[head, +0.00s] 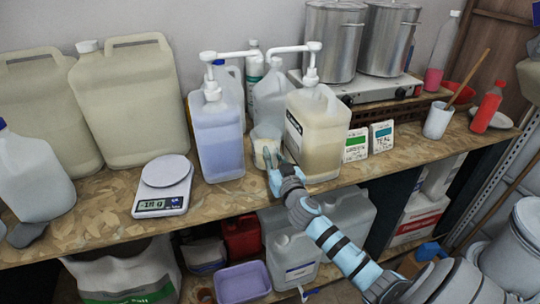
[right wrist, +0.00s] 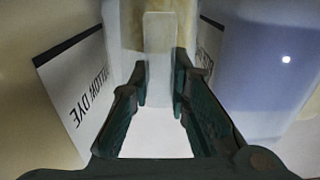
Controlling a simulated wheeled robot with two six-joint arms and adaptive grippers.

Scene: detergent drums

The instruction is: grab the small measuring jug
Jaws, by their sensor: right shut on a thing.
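The small measuring jug (head: 265,138) is a pale, whitish cup standing on the wooden bench between the blue-liquid jug and the yellow-liquid jug. My right gripper (head: 272,160) reaches it from the front and covers part of it. In the right wrist view, the fingers of my right gripper (right wrist: 160,88) are closed around the sides of the small measuring jug's upright pale handle (right wrist: 158,55). I cannot tell whether the jug is lifted off the bench. My left gripper is not in view.
The blue-liquid jug (head: 218,140) with a pump stands close on the left, the yellow-liquid jug (head: 314,140) close on the right. A digital scale (head: 163,184) sits further left. Two small labelled boxes (head: 368,141) stand to the right. Bench clear in front of the scale's right side.

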